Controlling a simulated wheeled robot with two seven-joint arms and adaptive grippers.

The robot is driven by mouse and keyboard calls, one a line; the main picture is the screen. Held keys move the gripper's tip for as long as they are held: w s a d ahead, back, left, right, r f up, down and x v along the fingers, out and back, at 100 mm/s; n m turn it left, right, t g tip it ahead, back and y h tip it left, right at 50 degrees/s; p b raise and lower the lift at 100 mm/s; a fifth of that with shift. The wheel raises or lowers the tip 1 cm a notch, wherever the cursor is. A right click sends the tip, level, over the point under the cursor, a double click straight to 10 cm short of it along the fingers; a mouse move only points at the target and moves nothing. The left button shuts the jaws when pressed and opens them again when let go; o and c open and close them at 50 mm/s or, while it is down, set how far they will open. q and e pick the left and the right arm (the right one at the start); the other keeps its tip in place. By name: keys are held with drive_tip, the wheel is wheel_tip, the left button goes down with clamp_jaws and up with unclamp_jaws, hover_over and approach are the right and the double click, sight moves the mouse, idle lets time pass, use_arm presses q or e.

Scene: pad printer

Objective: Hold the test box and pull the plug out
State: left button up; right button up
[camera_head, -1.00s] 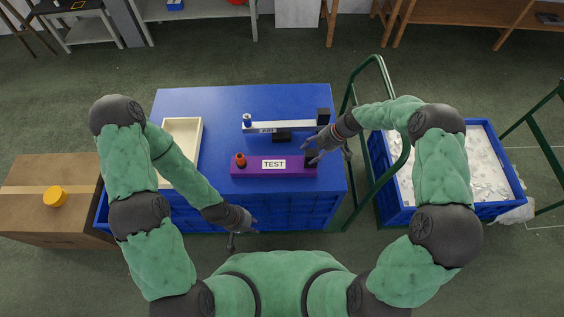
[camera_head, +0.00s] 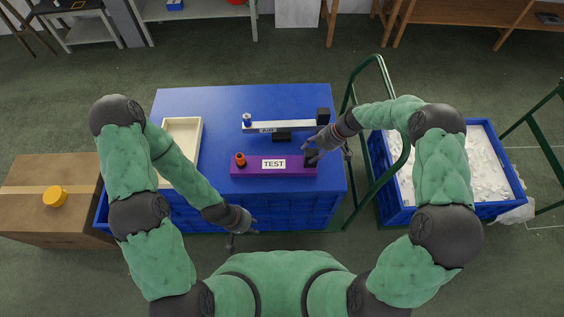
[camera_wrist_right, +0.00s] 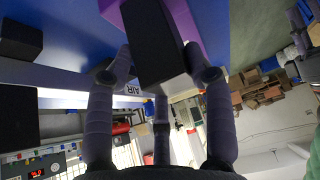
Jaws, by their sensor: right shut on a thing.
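The purple test box (camera_head: 251,169) lies on the blue table, with a white TEST label on its middle. An orange-red plug (camera_head: 240,159) stands upright at its left end. A black block (camera_wrist_right: 151,43) is at its right end. My right gripper (camera_head: 311,152) is shut on this black block; the right wrist view shows a finger on each side of it, with part of the purple box behind. My left gripper (camera_head: 243,232) hangs low at the table's front edge, apart from the box, with its fingers spread and empty.
Behind the test box is a silver bar labelled AIR (camera_head: 295,126), with a blue-white fitting (camera_head: 247,120) at its left. A cream tray (camera_head: 182,125) is at the table's left. A blue bin (camera_head: 394,213) with white pieces and a green rail stand on the right.

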use_arm(q)
drive_tip(key=shift+f+b, duration=0.5)
drive_tip(key=shift+f, duration=0.05)
idle(1.8)
drive_tip(key=o, duration=0.4)
drive_tip(key=shift+w, duration=0.1)
wheel_tip(320, 180, up, 15)
drive_tip(key=m+y, duration=0.4)
drive_tip(key=m, duration=0.4)
hover_over(239, 156)
drive_tip(key=shift+f, duration=4.35)
drive_tip(key=shift+c, duration=0.3)
clamp_jaws()
